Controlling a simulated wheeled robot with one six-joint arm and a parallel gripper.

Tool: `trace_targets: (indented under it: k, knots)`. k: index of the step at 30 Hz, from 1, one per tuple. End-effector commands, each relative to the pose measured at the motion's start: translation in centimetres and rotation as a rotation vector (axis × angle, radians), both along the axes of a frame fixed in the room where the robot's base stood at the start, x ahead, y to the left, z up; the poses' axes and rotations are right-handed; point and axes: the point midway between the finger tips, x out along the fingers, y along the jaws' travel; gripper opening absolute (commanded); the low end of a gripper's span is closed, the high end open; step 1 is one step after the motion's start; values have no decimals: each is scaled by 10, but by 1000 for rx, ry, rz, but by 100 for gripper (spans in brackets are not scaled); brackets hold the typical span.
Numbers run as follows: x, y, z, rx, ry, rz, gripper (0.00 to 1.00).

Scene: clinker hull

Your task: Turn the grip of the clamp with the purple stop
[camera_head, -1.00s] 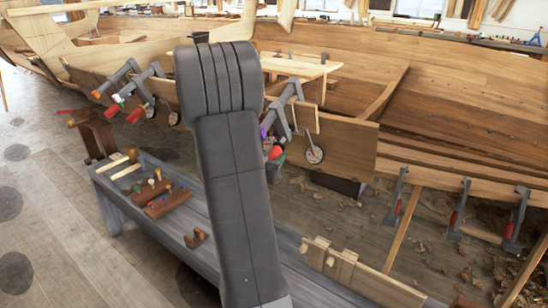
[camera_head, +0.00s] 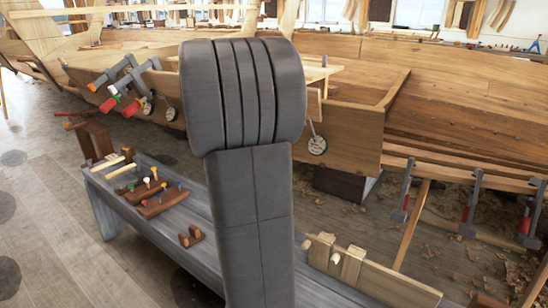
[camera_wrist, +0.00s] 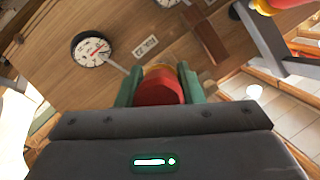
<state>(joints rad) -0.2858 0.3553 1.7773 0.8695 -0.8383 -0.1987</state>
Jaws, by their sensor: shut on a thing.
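The fingers are shut on this grip. No purple stop shows in the wrist view, so the picture alone does not tell which clamp the grip belongs to. In the head view my arm covers the place where the purple-stop clamp stood, and my gripper is hidden there.
Clamps with orange (camera_head: 92,87) and green (camera_head: 108,104) stops hang on the hull's left. A dial (camera_head: 317,145) hangs right of my arm; a dial (camera_wrist: 91,50) shows in the wrist view. A grey bench (camera_head: 110,205) holds tools. Several clamps (camera_head: 471,205) hang at right.

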Motion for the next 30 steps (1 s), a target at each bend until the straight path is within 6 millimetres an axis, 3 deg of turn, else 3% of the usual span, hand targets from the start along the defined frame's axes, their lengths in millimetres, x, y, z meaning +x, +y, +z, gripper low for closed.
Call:
trace_targets:
  k: [1,12,28,29,30]
  knots:
    - [-1,-1,-7,25,-14,10,11]
    - [0,1,-3,146,-79,64,11]
    - [0,1,-1,163,-87,72,11]
    - [0,1,-1,163,-87,72,40]
    - [0,1,-1,163,-87,72,48]
